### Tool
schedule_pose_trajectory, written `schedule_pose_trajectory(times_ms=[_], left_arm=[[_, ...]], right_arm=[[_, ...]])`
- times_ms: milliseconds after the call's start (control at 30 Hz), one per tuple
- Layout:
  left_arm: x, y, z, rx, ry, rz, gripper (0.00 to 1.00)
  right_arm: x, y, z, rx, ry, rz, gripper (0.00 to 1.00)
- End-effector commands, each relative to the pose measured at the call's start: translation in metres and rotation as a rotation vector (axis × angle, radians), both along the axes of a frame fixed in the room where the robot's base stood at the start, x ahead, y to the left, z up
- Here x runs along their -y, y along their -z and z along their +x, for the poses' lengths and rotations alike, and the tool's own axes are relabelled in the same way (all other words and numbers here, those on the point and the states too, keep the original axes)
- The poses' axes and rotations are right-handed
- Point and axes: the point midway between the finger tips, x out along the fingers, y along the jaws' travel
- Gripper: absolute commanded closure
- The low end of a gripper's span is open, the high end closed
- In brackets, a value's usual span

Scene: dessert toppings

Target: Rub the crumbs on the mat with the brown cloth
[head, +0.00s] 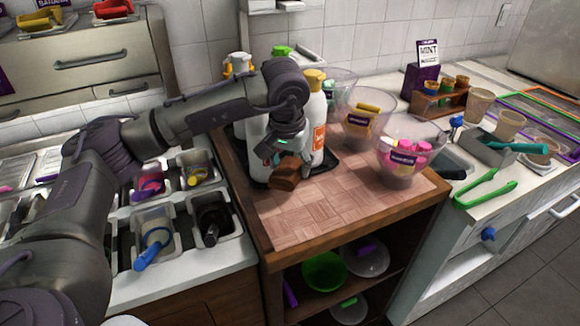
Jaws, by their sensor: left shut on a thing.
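My left arm reaches in from the left, over the wooden counter unit. My left gripper (279,161) points down at the back left of the mat and is shut on the brown cloth (286,180). The cloth is a small bunched brown piece below the fingers, at the mat's back left edge; I cannot tell whether it touches the mat. The pinkish-brown checkered mat (325,207) covers the top of the unit. I cannot make out crumbs on it. My right gripper is not in view.
White bottles, one with an orange label (318,125), stand on a black tray close behind the gripper. Clear bowls of toppings (405,150) stand at the mat's back right. Topping bins (155,235) lie left. The mat's front is clear.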

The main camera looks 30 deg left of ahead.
Motion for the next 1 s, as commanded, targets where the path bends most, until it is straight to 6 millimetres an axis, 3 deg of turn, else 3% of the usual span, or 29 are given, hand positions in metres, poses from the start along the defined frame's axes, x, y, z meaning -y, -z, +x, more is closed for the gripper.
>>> schedule_pose_trajectory(times_ms=[333, 700, 1000], left_arm=[[0.001, -0.002, -0.001, -0.003, 0.004, 0.000, 0.94], [0.002, -0.030, -0.001, -0.004, 0.004, -0.001, 0.94], [0.002, -0.029, -0.001, -0.004, 0.005, 0.000, 0.94]], right_arm=[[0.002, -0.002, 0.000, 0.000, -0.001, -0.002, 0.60], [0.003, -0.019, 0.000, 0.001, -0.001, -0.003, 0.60], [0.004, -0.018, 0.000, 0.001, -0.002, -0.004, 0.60]])
